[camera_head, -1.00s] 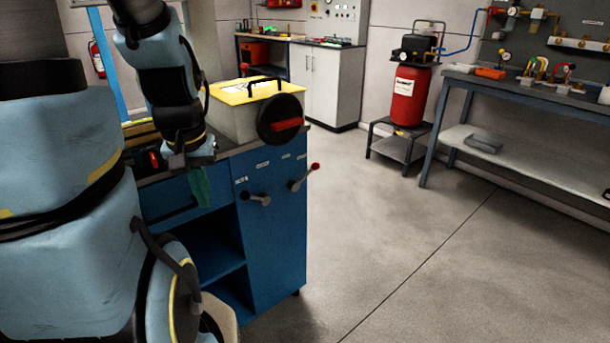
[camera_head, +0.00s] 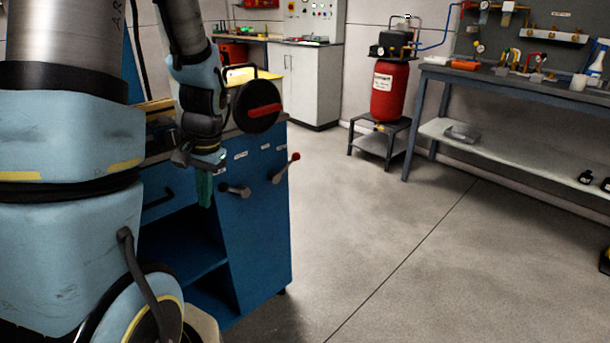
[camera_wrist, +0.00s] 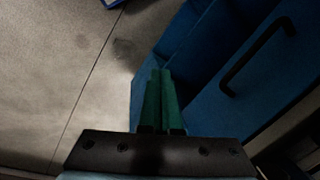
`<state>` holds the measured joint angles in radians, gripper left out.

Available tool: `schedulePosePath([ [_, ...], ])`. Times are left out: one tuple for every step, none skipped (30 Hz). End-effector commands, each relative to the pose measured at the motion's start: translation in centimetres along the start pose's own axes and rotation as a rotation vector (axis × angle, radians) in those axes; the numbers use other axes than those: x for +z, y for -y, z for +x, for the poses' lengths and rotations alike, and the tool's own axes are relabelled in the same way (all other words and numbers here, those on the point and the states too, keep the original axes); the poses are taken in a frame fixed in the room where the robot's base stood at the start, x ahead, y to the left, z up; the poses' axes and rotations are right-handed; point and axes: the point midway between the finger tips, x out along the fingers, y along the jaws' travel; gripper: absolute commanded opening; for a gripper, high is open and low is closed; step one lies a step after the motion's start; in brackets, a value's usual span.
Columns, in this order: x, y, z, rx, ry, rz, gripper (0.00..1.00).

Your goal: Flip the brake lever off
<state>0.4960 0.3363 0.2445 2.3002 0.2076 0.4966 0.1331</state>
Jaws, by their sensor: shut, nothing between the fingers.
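Two levers stick out of the blue cabinet's side panel in the head view. One has a dark knob (camera_head: 240,191); the other, to its right, has a red knob (camera_head: 294,157) and points up and right. Small labels sit above them, too small to read, so I cannot tell which is the brake lever. My gripper (camera_head: 204,196) has green fingers pointing down, just left of the dark-knobbed lever, and looks apart from it. In the wrist view my gripper (camera_wrist: 160,72) has its fingers together with nothing between them. Neither lever is clearly visible there.
The blue cabinet (camera_head: 262,235) has open shelves and a dark drawer handle (camera_wrist: 257,66). A black handwheel with a red grip (camera_head: 257,106) is above the levers. A red tank (camera_head: 389,92) on a stand and a workbench (camera_head: 520,88) stand behind. The floor right of the cabinet is clear.

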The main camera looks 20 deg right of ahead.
Motion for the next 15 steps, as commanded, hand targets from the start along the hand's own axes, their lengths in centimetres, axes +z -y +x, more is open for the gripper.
schedulePosePath([
  [-1.4,-0.5,2.2,-0.034,0.020,0.074,0.00],
  [-2.2,-0.6,3.0,-0.056,0.031,0.118,0.00],
  [-3.2,-0.7,4.0,-0.087,0.045,0.176,0.00],
  [-4.0,-0.8,4.7,-0.111,0.056,0.218,0.00],
  [-4.8,-1.0,5.4,-0.137,0.067,0.263,0.00],
  [-5.8,-1.1,6.3,-0.172,0.082,0.320,0.00],
  [-6.7,-1.2,6.9,-0.201,0.093,0.364,0.00],
  [-7.5,-1.4,7.5,-0.230,0.103,0.409,0.00],
  [-8.7,-1.7,8.2,-0.271,0.116,0.468,0.00],
  [-9.6,-2.0,8.7,-0.303,0.126,0.513,0.00],
  [-10.5,-2.2,9.2,-0.336,0.136,0.557,0.00],
  [-11.8,-2.6,9.7,-0.382,0.150,0.617,0.00],
  [-12.7,-3.0,10.1,-0.418,0.159,0.662,0.00],
  [-13.7,-3.4,10.4,-0.455,0.168,0.706,0.00],
  [-15.0,-4.0,10.7,-0.506,0.180,0.766,0.00],
])
